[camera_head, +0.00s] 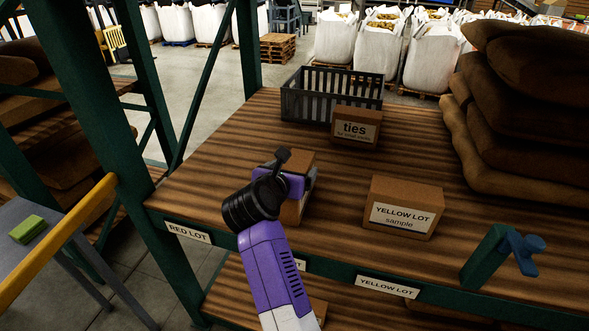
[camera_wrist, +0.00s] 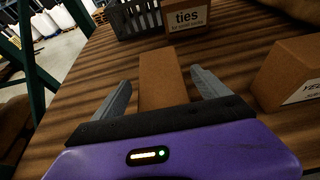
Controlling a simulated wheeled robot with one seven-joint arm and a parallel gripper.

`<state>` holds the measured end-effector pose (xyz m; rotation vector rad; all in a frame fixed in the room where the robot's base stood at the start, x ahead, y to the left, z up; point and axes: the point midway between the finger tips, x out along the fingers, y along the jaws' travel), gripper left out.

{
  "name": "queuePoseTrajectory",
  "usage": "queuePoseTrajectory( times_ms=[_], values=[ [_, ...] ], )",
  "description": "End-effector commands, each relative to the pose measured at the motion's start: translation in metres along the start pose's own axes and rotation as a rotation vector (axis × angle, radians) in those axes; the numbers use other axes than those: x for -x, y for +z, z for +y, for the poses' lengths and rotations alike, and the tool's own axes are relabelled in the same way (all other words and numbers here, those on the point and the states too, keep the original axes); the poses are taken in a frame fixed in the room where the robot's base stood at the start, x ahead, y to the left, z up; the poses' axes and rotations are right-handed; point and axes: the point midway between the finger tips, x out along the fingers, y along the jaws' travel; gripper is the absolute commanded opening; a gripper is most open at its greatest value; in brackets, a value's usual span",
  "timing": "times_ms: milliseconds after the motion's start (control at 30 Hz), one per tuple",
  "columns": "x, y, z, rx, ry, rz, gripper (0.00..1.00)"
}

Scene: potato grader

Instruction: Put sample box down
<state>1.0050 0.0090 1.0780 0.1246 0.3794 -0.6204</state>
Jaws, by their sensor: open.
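A plain brown cardboard box (camera_wrist: 160,78) stands on the wooden shelf (camera_head: 215,165). It also shows behind my wrist in the head view (camera_head: 304,164). My gripper (camera_wrist: 165,90) is open around it, one finger on each side, with visible gaps between the fingers and the box in the wrist view. The box's near end and any label on it are hidden by my gripper. A second box (camera_head: 406,207), labelled "YELLOW LOT sample", stands to the right on the same shelf.
A box labelled "ties" (camera_head: 356,127) and a grey slatted crate (camera_head: 310,102) stand behind. Brown sacks (camera_head: 510,120) are stacked at right. A green post (camera_head: 150,200) is at left. A teal bracket with a blue knob (camera_head: 495,257) is at the front right edge.

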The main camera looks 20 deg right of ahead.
Motion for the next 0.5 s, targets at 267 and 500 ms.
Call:
queuePoseTrajectory(
  times_ms=[267,500],
  values=[
    [0.058,-0.002,0.001,0.001,0.003,-0.003,0.85],
    [0.091,-0.001,0.001,0.001,0.002,-0.001,0.85]
  ],
)
